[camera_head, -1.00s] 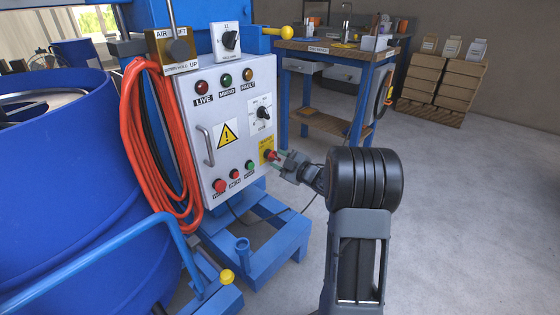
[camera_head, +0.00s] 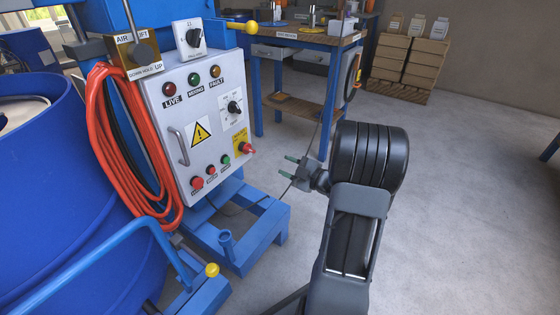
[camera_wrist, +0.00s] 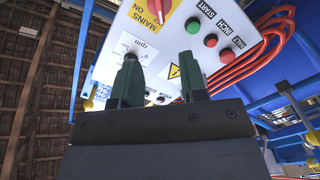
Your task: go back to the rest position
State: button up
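My gripper (camera_head: 289,167) is in the head view, to the right of the white control panel (camera_head: 186,112) and apart from it. Its two green-tipped fingers point left towards the panel with a gap between them and nothing in it. In the wrist view the two green fingers (camera_wrist: 160,80) stand apart, with the panel (camera_wrist: 220,45) beyond them. The red switch on the yellow plate (camera_head: 248,149) sits at the panel's lower right; nothing touches it. My arm is bent, with its dark elbow to the right of the gripper.
An orange hose (camera_head: 119,150) hangs at the panel's left, beside a large blue vat (camera_head: 50,190). The blue base frame (camera_head: 249,240) stands below the panel. A workbench (camera_head: 300,38) and stacked boxes (camera_head: 410,62) are behind. The floor (camera_head: 470,170) at right is clear.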

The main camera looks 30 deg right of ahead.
jog(key=shift+s, duration=0.15)
dwell(0.4)
jog(key=w+a+r+m+g+h+p, duration=0.15)
jog(key=r+m+h+p, duration=0.3)
jog(key=r+p, duration=0.7)
jog(key=w+a+r+m+g+h+p, duration=0.15)
jog(key=r+m+h+p, duration=0.35)
jog(key=r+p, duration=0.65)
jog(key=s+a+r+m+g+y+p, duration=0.2)
jog(key=s+a+r+m+g+p, duration=0.2)
jog(key=s+a+r+g+p, duration=0.5)
jog(key=s+a+r+p, duration=0.6)
jog(key=s+a+r, duration=0.1)
jog(key=s+r, duration=0.1)
jog(key=shift+s+r+g, duration=0.4)
jog(key=shift+s, duration=0.5)
